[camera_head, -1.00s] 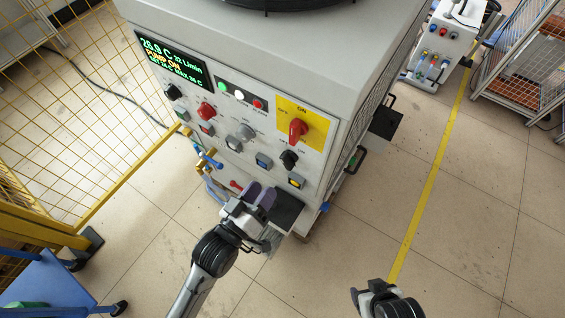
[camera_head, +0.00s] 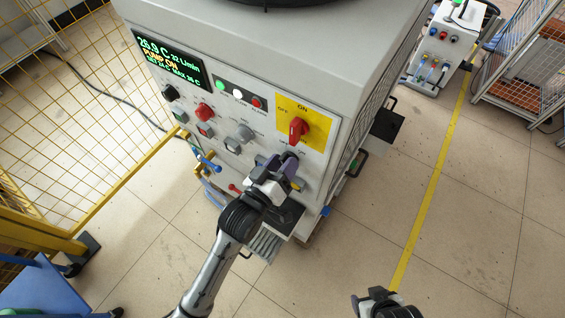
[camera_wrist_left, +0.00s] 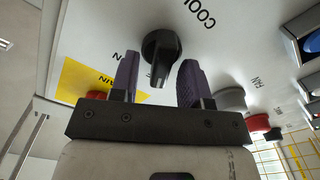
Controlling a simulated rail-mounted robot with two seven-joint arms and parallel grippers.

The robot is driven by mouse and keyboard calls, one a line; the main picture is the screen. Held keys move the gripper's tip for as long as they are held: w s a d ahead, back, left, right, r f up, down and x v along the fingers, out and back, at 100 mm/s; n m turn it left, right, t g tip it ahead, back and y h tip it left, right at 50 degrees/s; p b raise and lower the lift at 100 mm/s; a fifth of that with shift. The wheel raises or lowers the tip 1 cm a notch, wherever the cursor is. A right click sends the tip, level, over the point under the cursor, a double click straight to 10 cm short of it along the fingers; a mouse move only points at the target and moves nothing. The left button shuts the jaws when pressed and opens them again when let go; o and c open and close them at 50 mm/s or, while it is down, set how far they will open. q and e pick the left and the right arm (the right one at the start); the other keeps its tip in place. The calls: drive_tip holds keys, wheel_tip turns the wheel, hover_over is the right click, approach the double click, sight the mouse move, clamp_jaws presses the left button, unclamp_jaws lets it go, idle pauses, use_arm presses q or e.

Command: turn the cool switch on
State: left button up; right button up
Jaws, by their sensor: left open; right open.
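The cool switch is a black rotary knob (camera_wrist_left: 160,52) on the grey control panel, under the label COOL in the left wrist view. Its grip points down toward the gripper in that view. My left gripper (camera_wrist_left: 158,80) is open, with one purple finger on each side of the knob's lower end. I see gaps beside the knob and no clear contact. In the head view my left gripper (camera_head: 278,165) is at the lower right of the panel and partly hides the knob. My right gripper (camera_head: 372,298) is open and empty above the floor, away from the panel.
A red main switch (camera_head: 298,128) on a yellow plate is just above the cool switch. A grey knob (camera_head: 243,133) and a red knob (camera_head: 204,112) are to the left. A lit display (camera_head: 170,62) reads PUMP ON. A yellow mesh fence (camera_head: 75,100) stands at left.

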use_arm(q)
drive_tip(key=shift+c, duration=0.2)
clamp_jaws()
drive_tip(key=shift+r+m+p, duration=0.2)
drive_tip(key=shift+m+p, duration=0.2)
drive_tip(key=shift+p, duration=0.4)
drive_tip(key=shift+s+d+f+m+p, duration=0.1)
drive_tip(key=shift+m+p, duration=1.7)
drive_tip(key=shift+s+d+m+p, duration=0.1)
drive_tip(key=shift+d+m+p, duration=0.05)
drive_tip(key=shift+m+p, duration=1.65)
drive_tip(key=shift+s+d+f+m+p, duration=0.1)
drive_tip(key=shift+m+p, duration=1.65)
drive_tip(key=shift+m, duration=0.35)
